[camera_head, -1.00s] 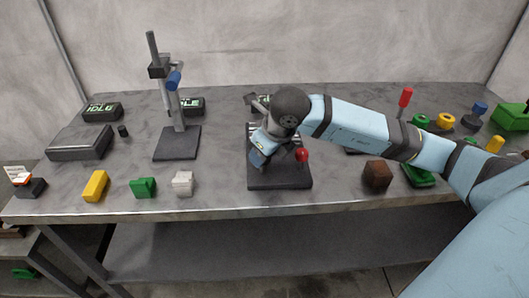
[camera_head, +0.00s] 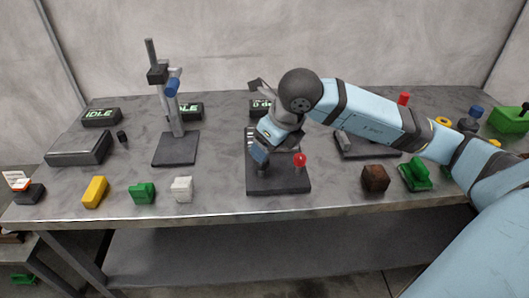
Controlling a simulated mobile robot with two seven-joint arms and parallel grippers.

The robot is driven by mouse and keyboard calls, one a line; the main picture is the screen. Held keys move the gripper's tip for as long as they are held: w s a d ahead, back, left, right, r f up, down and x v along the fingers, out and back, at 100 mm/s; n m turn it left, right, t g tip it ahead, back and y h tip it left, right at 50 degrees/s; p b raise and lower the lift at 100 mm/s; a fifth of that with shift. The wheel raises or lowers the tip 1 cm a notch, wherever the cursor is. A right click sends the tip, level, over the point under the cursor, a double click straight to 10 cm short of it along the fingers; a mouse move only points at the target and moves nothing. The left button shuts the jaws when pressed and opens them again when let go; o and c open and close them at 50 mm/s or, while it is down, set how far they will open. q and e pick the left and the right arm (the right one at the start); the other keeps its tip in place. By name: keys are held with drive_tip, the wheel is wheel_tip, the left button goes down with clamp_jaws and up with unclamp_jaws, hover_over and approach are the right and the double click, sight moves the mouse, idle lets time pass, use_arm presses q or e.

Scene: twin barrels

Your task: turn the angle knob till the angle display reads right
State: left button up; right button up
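A dark fixture plate (camera_head: 278,187) lies at the middle of the table, with a red ball-topped lever (camera_head: 300,160) on its right. A short dark post, perhaps the angle knob (camera_head: 263,173), stands at its front left. My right gripper (camera_head: 261,160) points down just above or at this post. Its fingertips are too small and overlapped to show whether they are open or touching. A small display (camera_head: 259,108) with green text stands behind the fixture. It is partly covered by my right arm, and its reading is not clear. My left gripper is not in view.
A stand with a blue handle (camera_head: 173,87) is at the left, beside two boxes reading IDLE. Yellow (camera_head: 95,191), green (camera_head: 143,193) and white (camera_head: 182,189) blocks line the front edge. A brown cube (camera_head: 375,178) is at the right.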

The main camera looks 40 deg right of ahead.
use_arm(q)
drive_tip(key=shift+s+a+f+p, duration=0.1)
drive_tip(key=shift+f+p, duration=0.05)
drive_tip(key=shift+p, duration=0.25)
use_arm(e)
drive_tip(key=v, duration=0.7)
drive_tip(key=shift+s+r, duration=0.2)
drive_tip(key=shift+r, duration=0.2)
drive_tip(key=shift+s, duration=0.1)
